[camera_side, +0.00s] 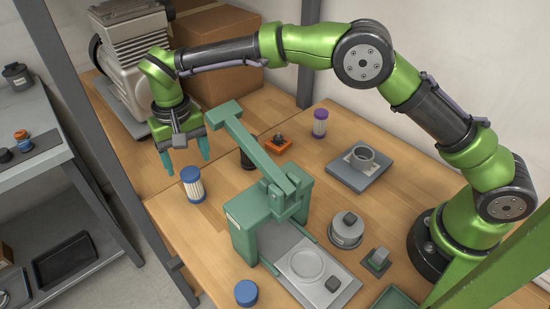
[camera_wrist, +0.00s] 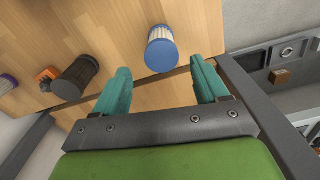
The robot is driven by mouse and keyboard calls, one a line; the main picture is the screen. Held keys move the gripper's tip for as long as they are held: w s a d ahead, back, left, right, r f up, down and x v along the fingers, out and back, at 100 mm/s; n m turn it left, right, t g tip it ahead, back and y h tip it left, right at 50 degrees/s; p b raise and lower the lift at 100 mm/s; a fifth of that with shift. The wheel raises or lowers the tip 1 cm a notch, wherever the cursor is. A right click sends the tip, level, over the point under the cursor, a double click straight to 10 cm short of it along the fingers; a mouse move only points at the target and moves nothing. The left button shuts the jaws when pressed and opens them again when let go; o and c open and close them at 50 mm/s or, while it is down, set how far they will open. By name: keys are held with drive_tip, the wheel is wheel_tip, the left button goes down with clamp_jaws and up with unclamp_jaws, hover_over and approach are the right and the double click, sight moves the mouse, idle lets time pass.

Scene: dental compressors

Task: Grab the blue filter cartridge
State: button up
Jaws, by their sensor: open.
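The blue filter cartridge (camera_side: 193,184), with blue caps and a white pleated middle, stands upright on the wooden bench near its left edge. My gripper (camera_side: 188,167) is open and empty, with teal fingers pointing down, above and close to the cartridge in the side view. In the wrist view the blue cartridge (camera_wrist: 161,48) lies ahead of and between the two open fingertips (camera_wrist: 160,75), apart from both. Its blue top faces the camera.
A green press (camera_side: 262,205) stands right of the cartridge. A dark cylinder (camera_wrist: 75,77) and an orange part (camera_side: 278,145) are nearby. A purple-capped cartridge (camera_side: 320,123) stands farther back. A separate blue cap (camera_side: 246,293) lies at the front. A compressor (camera_side: 130,60) sits behind my gripper.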

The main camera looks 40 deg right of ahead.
sight(190, 173)
drive_tip(key=shift+s+a+f, duration=0.1)
drive_tip(key=shift+f, duration=1.65)
drive_tip(key=shift+s+a+f, duration=0.1)
drive_tip(key=shift+f, duration=1.6)
drive_tip(key=c, duration=1.2)
